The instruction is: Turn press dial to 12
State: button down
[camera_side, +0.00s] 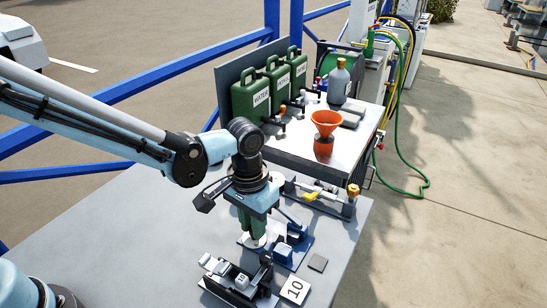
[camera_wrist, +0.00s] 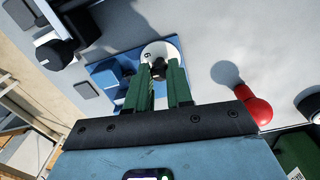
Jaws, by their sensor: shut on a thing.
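The press dial (camera_wrist: 172,48) is a white disc with a black knob (camera_wrist: 158,70) on a blue base (camera_wrist: 105,75). One dark mark, perhaps a 6 or 9, shows on its rim; the other markings are hidden or too small to read. In the side view the dial (camera_side: 251,242) shows as a pale disc under my gripper (camera_side: 251,228), beside the blue base (camera_side: 291,251). My gripper's green fingers (camera_wrist: 160,80) point at the dial in the wrist view. They are shut on the black knob, one finger on each side.
A fixture with a yellow handle (camera_side: 318,193) stands behind. An orange funnel (camera_side: 326,120) and green cans (camera_side: 252,97) are farther back.

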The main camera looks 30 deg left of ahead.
jog(key=n, duration=0.3)
jog(key=shift+n, duration=2.1)
jog(key=c, duration=1)
grip_release()
notch_tip(320, 180, up, 12)
jog(key=shift+a+r, duration=0.1)
jog(key=shift+a, duration=0.05)
